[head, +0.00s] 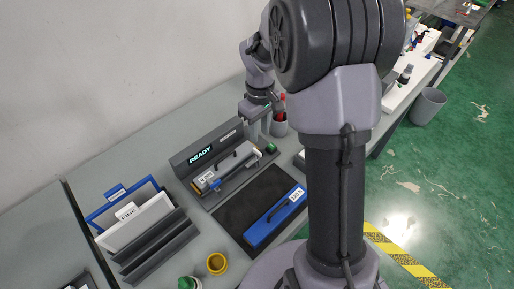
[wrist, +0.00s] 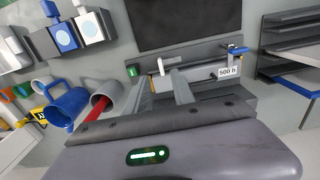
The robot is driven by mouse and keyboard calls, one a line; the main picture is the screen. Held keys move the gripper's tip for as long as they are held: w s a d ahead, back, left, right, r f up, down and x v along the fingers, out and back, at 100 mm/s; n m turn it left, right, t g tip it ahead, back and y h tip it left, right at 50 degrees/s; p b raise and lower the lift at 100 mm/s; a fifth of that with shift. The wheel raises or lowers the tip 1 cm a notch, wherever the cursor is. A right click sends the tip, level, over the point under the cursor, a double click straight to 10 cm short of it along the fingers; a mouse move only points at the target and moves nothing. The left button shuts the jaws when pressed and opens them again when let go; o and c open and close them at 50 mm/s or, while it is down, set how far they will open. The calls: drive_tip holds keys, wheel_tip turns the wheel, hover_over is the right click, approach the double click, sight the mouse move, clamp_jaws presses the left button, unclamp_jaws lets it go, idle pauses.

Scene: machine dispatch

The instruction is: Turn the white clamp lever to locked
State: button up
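The grey machine fixture (head: 228,168) has a panel reading READY and a long grey bar along its top. A small pale part at its right end (head: 257,155) looks like the white clamp lever; it also shows near my fingertips in the wrist view (wrist: 160,66). Its exact angle is hard to tell. A blue lever (head: 215,184) sits at the fixture's left end, also in the wrist view (wrist: 238,50). My gripper (head: 258,132) points down over the fixture's right end. In the wrist view my gripper (wrist: 162,80) is open, with nothing visibly held.
A green button (head: 272,148) is close to the right of the fixture. A grey cup with a red item (head: 280,127) stands behind it. A blue case (head: 275,218) lies on a dark mat (head: 238,213) in front. A rack (head: 150,240) is at left.

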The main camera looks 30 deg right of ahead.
sight(259, 152)
wheel_tip(259, 152, down, 9)
drive_tip(key=shift+f+b, duration=0.1)
drive_tip(key=shift+b, duration=0.9)
clamp_jaws()
